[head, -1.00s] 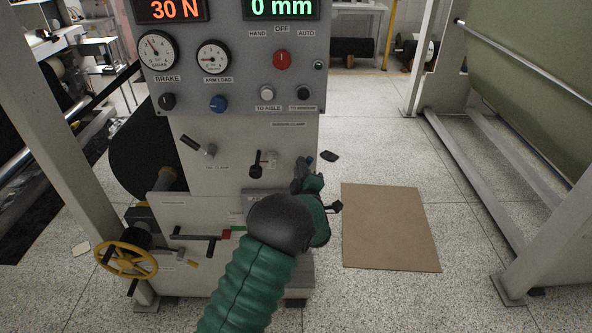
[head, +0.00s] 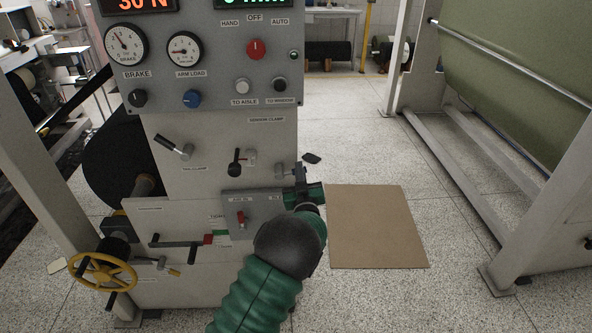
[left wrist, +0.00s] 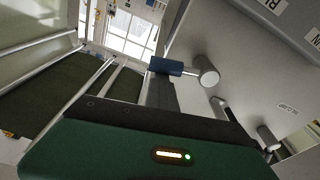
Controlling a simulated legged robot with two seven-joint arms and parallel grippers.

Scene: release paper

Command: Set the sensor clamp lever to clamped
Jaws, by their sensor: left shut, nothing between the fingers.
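The sensor clamp lever shows in the left wrist view as a blue handle (left wrist: 166,66) on a round silver hub (left wrist: 207,77). In the head view its hub (head: 280,171) is at the panel's right edge, below the SENSOR CLAMP label (head: 266,120); the handle is mostly hidden there by my gripper. My left gripper (head: 299,176) is shut and empty, beside the lever at the panel's right edge. In the left wrist view its dark fingers (left wrist: 163,92) end right by the blue handle; I cannot tell whether they touch.
A black-knobbed lever (head: 235,162) and another clamp lever (head: 174,146) sit left on the panel. A small box with a red switch (head: 241,217) is below. A yellow handwheel (head: 103,272) stands lower left. A brown board (head: 376,226) lies on the floor right.

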